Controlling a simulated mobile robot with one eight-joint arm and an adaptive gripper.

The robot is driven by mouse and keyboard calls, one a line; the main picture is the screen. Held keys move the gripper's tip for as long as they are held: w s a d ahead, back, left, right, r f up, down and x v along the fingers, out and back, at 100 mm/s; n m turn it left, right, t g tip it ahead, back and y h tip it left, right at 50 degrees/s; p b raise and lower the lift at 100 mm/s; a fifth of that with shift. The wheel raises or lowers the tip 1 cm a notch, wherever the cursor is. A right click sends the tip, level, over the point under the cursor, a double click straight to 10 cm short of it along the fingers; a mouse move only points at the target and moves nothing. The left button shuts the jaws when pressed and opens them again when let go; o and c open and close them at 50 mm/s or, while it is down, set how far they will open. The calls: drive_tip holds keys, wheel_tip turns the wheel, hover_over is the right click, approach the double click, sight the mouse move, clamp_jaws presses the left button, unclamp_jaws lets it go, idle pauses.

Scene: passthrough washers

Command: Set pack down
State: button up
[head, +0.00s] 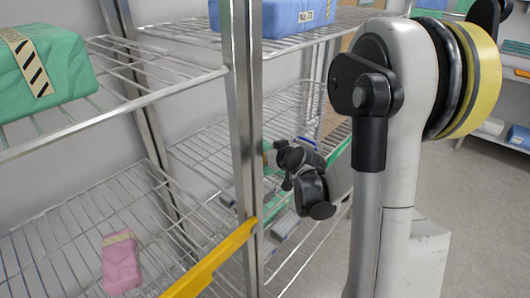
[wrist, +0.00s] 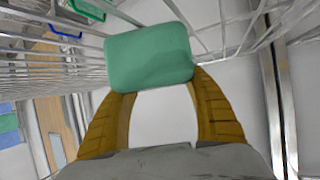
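A teal-green pack (wrist: 150,55) fills the upper middle of the wrist view, at the ends of the two tan fingers. My gripper (wrist: 158,88) appears shut on it, one finger at each side of its near end. In the head view my gripper and wrist (head: 300,172) are inside the wire shelving, behind the front post. A small green patch beside the gripper may be the held pack, mostly hidden there. I cannot tell whether the pack touches a shelf.
A green pack with a striped label (head: 40,65) sits on the left upper shelf. A pink pack (head: 121,263) lies on the lower left shelf, and a blue pack (head: 285,15) on the upper right. A metal post (head: 243,120) and yellow rail (head: 212,260) stand close by.

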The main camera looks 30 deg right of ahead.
drive_tip(key=o, duration=0.4)
drive_tip(key=shift+o, duration=0.2)
drive_tip(key=shift+r, duration=0.1)
drive_tip(key=p+v, duration=0.3)
drive_tip(key=v, duration=0.9)
drive_tip(key=shift+p, duration=0.3)
